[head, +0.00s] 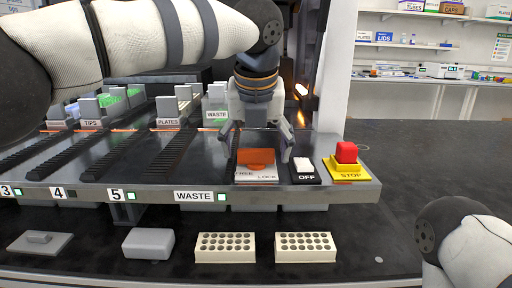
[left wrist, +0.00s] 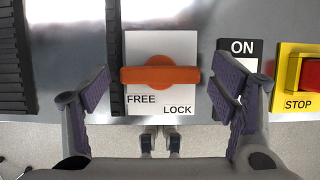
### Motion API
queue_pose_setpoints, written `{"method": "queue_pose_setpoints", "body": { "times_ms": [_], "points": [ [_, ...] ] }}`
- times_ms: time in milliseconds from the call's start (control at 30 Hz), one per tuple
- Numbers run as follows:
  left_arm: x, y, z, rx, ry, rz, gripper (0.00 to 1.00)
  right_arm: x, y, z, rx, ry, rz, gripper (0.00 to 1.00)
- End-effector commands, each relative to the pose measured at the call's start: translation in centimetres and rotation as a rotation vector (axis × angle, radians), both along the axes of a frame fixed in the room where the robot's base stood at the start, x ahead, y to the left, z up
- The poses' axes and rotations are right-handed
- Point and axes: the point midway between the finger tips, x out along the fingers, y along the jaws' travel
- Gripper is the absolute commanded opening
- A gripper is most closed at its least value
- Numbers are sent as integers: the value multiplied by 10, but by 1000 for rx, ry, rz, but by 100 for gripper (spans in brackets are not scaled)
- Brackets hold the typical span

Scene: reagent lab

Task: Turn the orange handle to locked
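The orange handle (head: 256,157) sits on a white plate (head: 256,176) marked FREE and LOCK, at the front of the metal deck. In the left wrist view the handle (left wrist: 160,75) is a bar lying crosswise over a round hub, above the words on the plate (left wrist: 160,45). My left gripper (head: 257,152) is open above the plate. In the left wrist view its fingers (left wrist: 160,95) stand apart, one on each side of the handle, with gaps between them and the bar ends. My right gripper is not in view; only part of my right arm shows.
Right of the plate are a black ON/OFF switch (head: 305,171) and a red stop button (head: 346,153) on a yellow base. Slotted rails and racks fill the deck to the left. White tube racks (head: 225,246) stand below in front. The dark bench at right is clear.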

Motion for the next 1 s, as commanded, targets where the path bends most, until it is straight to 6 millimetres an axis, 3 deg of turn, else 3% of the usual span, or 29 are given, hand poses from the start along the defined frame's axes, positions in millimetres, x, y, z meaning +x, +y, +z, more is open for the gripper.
{"method": "queue_pose_setpoints", "body": {
  "times_ms": [33, 167, 200, 567, 1000],
  "points": [
    [0, 0, 0, 0, 0, 0, 64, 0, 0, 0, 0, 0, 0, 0],
    [0, 0, 0, 0, 0, 0, 35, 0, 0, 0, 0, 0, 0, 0],
    [0, 0, 0, 0, 0, 0, 32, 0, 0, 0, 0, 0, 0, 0],
    [0, 0, 1, 0, -1, -51, 32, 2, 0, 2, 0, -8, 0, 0],
    [1, 2, -1, -3, 3, -401, 32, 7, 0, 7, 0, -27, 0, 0]
  ]
}}
